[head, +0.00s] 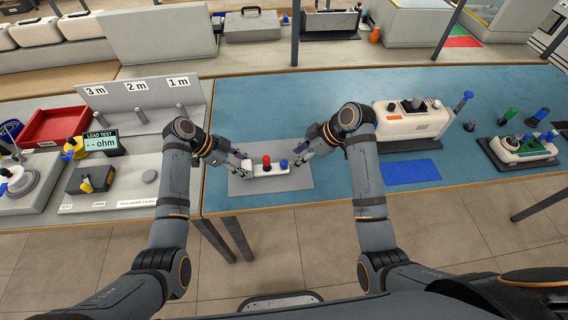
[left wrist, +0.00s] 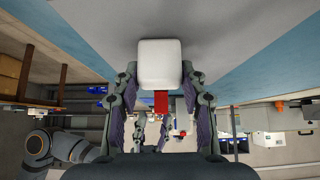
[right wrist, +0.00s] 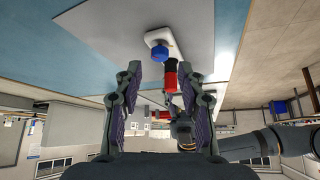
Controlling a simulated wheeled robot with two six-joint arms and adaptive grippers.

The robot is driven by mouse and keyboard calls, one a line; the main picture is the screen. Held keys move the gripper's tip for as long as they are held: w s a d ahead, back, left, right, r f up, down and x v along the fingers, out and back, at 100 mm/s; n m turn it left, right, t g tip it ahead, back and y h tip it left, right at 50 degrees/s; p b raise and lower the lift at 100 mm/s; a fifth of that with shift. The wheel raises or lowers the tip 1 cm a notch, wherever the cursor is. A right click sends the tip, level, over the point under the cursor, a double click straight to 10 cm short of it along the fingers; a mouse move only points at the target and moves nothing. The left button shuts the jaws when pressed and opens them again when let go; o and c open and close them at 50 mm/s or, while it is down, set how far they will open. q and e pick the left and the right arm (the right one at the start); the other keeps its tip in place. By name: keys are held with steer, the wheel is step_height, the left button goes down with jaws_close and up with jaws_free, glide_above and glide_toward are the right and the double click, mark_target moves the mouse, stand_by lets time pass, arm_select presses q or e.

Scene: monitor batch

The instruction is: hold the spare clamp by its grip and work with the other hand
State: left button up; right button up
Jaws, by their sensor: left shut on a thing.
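The spare clamp (head: 268,171) is a white bar with a red knob and a blue knob (head: 283,164). It lies on a grey mat (head: 298,180) on the blue bench. My left gripper (head: 243,165) is shut on the clamp's white left end; in the left wrist view that end (left wrist: 159,62) sits between the fingers, with red behind it. My right gripper (head: 297,160) is open and empty beside the clamp's right end. In the right wrist view the blue knob (right wrist: 158,53) and red knob (right wrist: 171,81) show beyond its spread fingers.
A larger white device (head: 412,122) stands at the back right of the bench, with a blue pad (head: 411,172) in front. Another white clamp-like device (head: 522,149) stands far right. An ohm display (head: 103,143) and a red tray (head: 54,127) are left.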

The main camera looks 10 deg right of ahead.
mark_target(285, 162)
steer(key=shift+x, duration=2.85)
jaws_close()
steer(key=n+g, duration=0.1)
steer(key=n, duration=0.2)
steer(key=shift+w+d+r+g, duration=0.15)
steer(key=shift+w+g, duration=0.1)
steer(key=shift+g, duration=0.15)
steer(key=n+g, duration=0.2)
steer(key=n, duration=0.1)
steer(key=n+g, duration=0.1)
steer(key=n, duration=0.1)
steer(key=shift+w+f, duration=0.2)
steer(key=shift+w, duration=0.1)
steer(key=shift+s, duration=0.15)
